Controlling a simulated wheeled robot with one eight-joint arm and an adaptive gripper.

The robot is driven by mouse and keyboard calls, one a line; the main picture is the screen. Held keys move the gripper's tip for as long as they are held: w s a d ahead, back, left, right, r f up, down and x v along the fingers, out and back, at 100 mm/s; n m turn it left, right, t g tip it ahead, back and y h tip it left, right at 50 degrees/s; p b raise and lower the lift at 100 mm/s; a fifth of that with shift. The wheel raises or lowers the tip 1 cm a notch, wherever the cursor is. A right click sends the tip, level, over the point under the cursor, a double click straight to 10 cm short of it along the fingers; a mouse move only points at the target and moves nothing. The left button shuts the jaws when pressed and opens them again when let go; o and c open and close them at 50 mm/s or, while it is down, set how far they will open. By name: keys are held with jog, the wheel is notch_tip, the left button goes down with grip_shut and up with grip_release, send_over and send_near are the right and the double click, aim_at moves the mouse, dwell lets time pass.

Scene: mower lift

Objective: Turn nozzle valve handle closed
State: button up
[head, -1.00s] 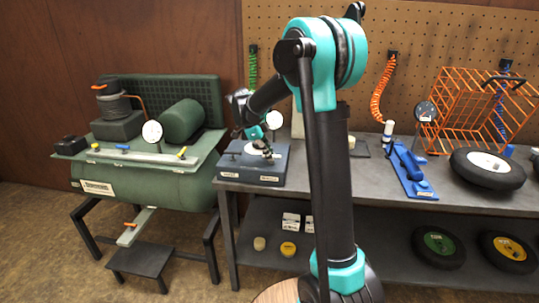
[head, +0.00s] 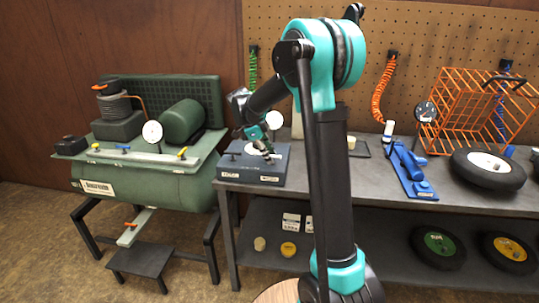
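My gripper (head: 265,148) is small in the head view, pointing down over a dark box (head: 240,175) at the left end of the workbench. The box has a pale round disc on top, a white gauge (head: 274,119) behind it and labels on its front. A nozzle valve handle cannot be made out there; my gripper may hide it. The fingers are too small to tell whether they are open or shut. Small yellow (head: 182,152) and blue (head: 122,148) handles show on the green compressor (head: 135,185) at the left.
The grey workbench (head: 330,180) holds a blue tool (head: 410,170), a black wheel (head: 488,168) and an orange wire cage (head: 470,110). An orange coiled hose (head: 382,90) hangs on the pegboard. The lower shelf holds wheels and small boxes. My arm covers the bench's middle.

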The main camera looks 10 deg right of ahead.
jog(key=v, duration=1.2)
jog(key=s+d+f+n+t+y, duration=0.1)
jog(key=s+d+f+n, duration=0.2)
jog(key=s+f+n, duration=0.4)
jog(key=s+d+f+n+t+y, duration=0.1)
jog(key=s+d+f+n+y, duration=0.1)
jog(key=s+f+n, duration=0.5)
jog(key=s+d+f+n+t+y, duration=0.1)
jog(key=s+d+f+n, duration=0.4)
jog(key=s, duration=1)
notch_tip(320, 180, down, 3)
jog(key=n+y, duration=0.1)
jog(key=n, duration=0.2)
jog(key=shift+s+r+t, duration=0.15)
jog(key=shift+s+t, duration=0.1)
jog(key=shift+t, duration=0.05)
jog(key=shift+d, duration=0.15)
